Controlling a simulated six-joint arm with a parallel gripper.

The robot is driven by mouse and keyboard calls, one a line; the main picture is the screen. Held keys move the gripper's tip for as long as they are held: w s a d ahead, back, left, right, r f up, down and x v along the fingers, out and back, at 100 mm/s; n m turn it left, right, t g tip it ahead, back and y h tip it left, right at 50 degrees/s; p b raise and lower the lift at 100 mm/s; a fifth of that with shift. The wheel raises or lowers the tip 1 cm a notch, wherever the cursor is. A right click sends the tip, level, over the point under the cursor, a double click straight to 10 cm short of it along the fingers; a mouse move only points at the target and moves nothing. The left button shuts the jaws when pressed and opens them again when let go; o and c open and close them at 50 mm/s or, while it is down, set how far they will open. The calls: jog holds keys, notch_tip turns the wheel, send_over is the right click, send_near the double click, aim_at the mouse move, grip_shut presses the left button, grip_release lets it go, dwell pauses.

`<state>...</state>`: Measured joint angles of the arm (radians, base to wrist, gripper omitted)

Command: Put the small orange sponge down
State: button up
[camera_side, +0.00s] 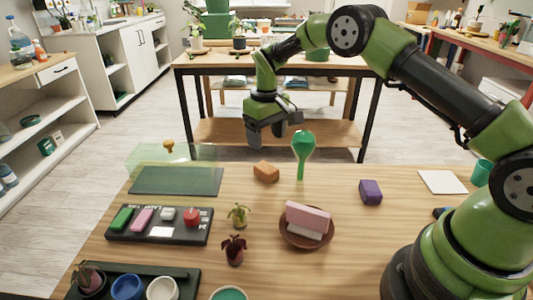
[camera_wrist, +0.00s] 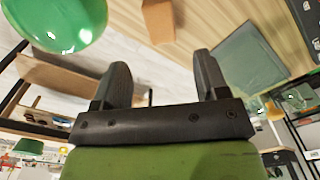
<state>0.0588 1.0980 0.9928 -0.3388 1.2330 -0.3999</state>
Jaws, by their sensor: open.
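The small orange sponge (camera_side: 266,171) lies on the wooden table near its far edge, just left of a green spoon-shaped thing. It also shows at the top of the wrist view (camera_wrist: 158,20), partly cut off by the frame edge. My gripper (camera_side: 267,138) is above and behind the sponge, apart from it, pointing down. In the wrist view my gripper (camera_wrist: 160,70) has its two dark fingers spread, with nothing between them.
The green upright thing (camera_side: 303,143) stands close to the sponge. A purple block (camera_side: 370,191), a brown bowl (camera_side: 291,237) with pink and white blocks, and two small plants (camera_side: 238,216) stand nearer.

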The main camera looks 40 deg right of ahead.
jog(key=s+a+r+m+t, duration=0.1)
jog(key=s+r, duration=0.3)
jog(key=r, duration=0.3)
jog(key=s+a+r+t+y, duration=0.1)
jog(key=s+r, duration=0.3)
jog(key=r, duration=0.3)
jog(key=s+a+r+m+t, duration=0.1)
jog(key=s+r+t, duration=0.1)
jog(key=s+r, duration=0.35)
jog(key=s+a+m+t, duration=0.1)
jog(key=s, duration=0.6)
jog(key=s+a+r+m+t+y, duration=0.1)
jog(key=s+t, duration=0.1)
jog(key=s, duration=0.6)
jog(key=shift+r, duration=0.3)
